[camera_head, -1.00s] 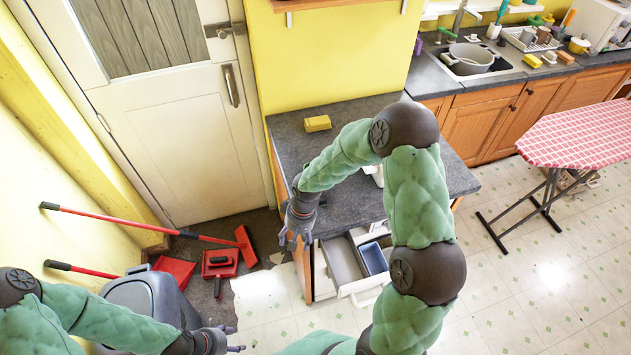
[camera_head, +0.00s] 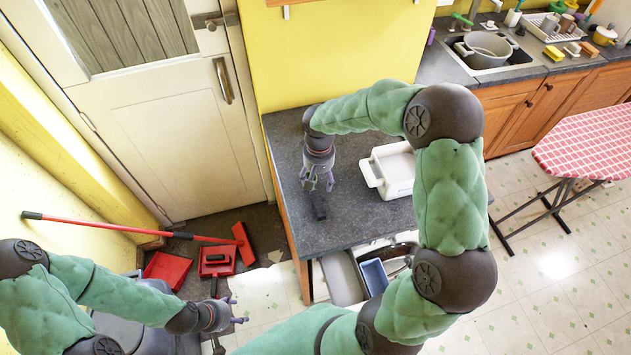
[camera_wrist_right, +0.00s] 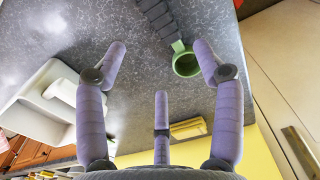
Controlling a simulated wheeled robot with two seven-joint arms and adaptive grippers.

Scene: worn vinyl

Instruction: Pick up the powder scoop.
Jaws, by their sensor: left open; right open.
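The powder scoop shows in the right wrist view as a green cup (camera_wrist_right: 183,63) with a dark ribbed handle (camera_wrist_right: 157,18) running to the top edge. It lies on the grey speckled worktop (camera_head: 350,220). In the head view, the dark handle (camera_head: 319,206) shows just below my right gripper's fingers; the cup is hidden there. My right gripper (camera_head: 317,181) is open and empty above the worktop, over the scoop. In the wrist view, the cup lies near the right fingertip, with the fingers spread (camera_wrist_right: 160,62). My left gripper (camera_head: 237,313) is open and empty at the lower left, away from the worktop.
A white container (camera_head: 376,181) stands on the worktop right of my right gripper. A yellow block (camera_wrist_right: 188,128) lies near the wall. Red brooms and dustpans (camera_head: 217,260) are on the floor left.

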